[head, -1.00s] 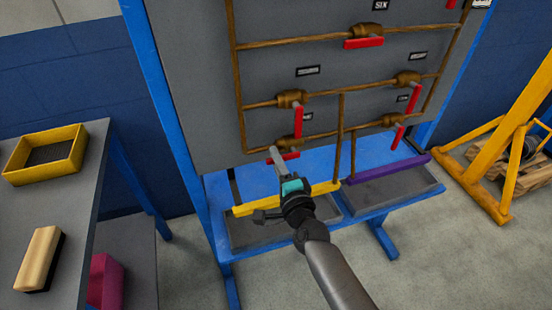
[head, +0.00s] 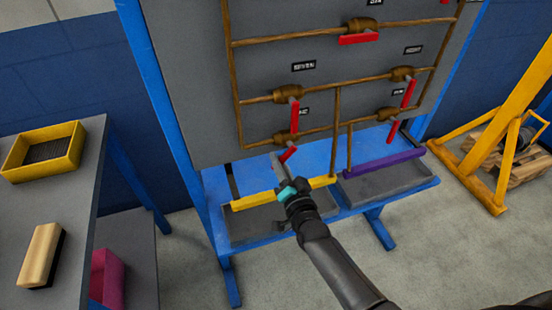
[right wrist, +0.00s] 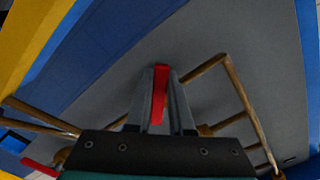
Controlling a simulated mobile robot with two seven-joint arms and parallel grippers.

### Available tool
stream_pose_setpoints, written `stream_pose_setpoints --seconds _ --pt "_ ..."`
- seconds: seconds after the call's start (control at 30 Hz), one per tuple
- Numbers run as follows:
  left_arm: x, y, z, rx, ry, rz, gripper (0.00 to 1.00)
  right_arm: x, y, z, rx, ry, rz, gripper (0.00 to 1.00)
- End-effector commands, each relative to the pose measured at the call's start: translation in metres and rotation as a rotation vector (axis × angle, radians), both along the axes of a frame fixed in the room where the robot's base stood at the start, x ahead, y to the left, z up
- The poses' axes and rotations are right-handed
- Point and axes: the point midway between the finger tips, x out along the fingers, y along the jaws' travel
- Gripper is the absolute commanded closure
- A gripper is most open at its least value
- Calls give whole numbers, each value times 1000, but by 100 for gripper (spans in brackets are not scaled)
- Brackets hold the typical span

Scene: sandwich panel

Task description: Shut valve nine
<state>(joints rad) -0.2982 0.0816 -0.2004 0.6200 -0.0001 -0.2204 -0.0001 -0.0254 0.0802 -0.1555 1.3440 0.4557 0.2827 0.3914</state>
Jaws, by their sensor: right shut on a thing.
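Valve nine (head: 287,138) is the brass valve on the lowest pipe at the left of the grey panel, below a small dark label that is hard to read. Its red handle (head: 289,154) points down and to the left, slanted to the pipe. My right gripper (head: 279,167) reaches up to it from below. In the right wrist view the fingers (right wrist: 160,108) are closed around the red handle (right wrist: 160,90). The gripper hides part of the handle in the head view. My left gripper is not in view.
Valve seven's red handle (head: 295,117) hangs just above valve nine. Another red-handled valve (head: 388,114) sits right on the same pipe. Below are grey trays with a yellow edge (head: 255,200) and a purple edge (head: 385,161). A grey table (head: 75,215) stands left.

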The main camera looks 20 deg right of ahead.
Motion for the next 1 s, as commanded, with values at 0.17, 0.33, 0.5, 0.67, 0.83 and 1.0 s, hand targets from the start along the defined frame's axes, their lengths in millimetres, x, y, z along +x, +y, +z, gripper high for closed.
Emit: stream_pose_setpoints --seconds 0.17,0.33,0.5,0.67,0.83,1.0 --pt "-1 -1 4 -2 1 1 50 0 -7 -6 -171 -4 1 100" --pt "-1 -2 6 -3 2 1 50 0 -15 -10 -332 -9 0 100" --pt "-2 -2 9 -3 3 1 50 1 -21 -12 -480 -14 1 100" --pt "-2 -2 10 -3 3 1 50 1 -27 -13 -595 -19 0 100" --pt "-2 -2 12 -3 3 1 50 1 -32 -14 -685 -22 1 100" --pt "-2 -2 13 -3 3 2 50 1 -34 -14 -741 -25 1 100"
